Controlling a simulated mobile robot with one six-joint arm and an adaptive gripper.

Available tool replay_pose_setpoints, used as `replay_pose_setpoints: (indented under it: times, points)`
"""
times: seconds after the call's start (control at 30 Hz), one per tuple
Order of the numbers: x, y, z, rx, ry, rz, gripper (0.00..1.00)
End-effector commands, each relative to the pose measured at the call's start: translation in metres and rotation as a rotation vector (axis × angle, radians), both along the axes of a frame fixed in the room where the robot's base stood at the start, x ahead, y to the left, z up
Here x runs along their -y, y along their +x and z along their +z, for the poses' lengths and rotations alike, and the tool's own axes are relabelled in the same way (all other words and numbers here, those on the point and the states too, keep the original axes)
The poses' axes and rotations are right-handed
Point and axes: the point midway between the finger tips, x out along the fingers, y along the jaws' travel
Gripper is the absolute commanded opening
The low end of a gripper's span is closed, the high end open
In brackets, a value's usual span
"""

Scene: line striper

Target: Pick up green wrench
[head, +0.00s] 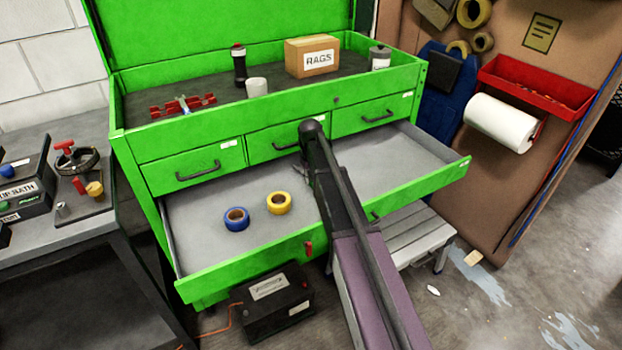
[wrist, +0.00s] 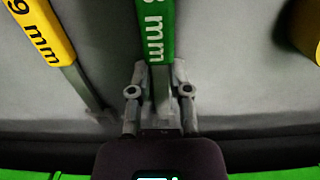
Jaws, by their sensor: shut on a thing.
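The green wrench (wrist: 157,35) shows in the wrist view as a green handle with white "mm" lettering, running from the top edge down to a grey metal part between my fingers. My gripper (wrist: 160,95) is shut on it, one finger on each side. I cannot tell whether the wrench touches the drawer floor.
A yellow wrench (wrist: 48,32) lies to the left in the wrist view. A blue tape roll (head: 236,219) and a yellow tape roll (head: 279,203) lie in the drawer. The drawer's right part is clear. Closed drawers (head: 195,170) sit above it.

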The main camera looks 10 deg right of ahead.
Motion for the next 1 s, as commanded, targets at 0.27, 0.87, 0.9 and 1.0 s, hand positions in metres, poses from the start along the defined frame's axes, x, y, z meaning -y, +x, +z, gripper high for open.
replay_pose_setpoints:
  times: [0.27,0.87,0.9,1.0]
  points:
    - [0.0,0.0,0.022,0.0,0.0,0.0,0.0]
    - [0.104,0.005,0.029,0.0,0.0,-0.003,0.0]
    - [0.113,0.005,0.029,0.0,0.0,-0.002,0.0]
    - [0.133,0.006,0.029,0.0,0.0,-0.002,0.0]
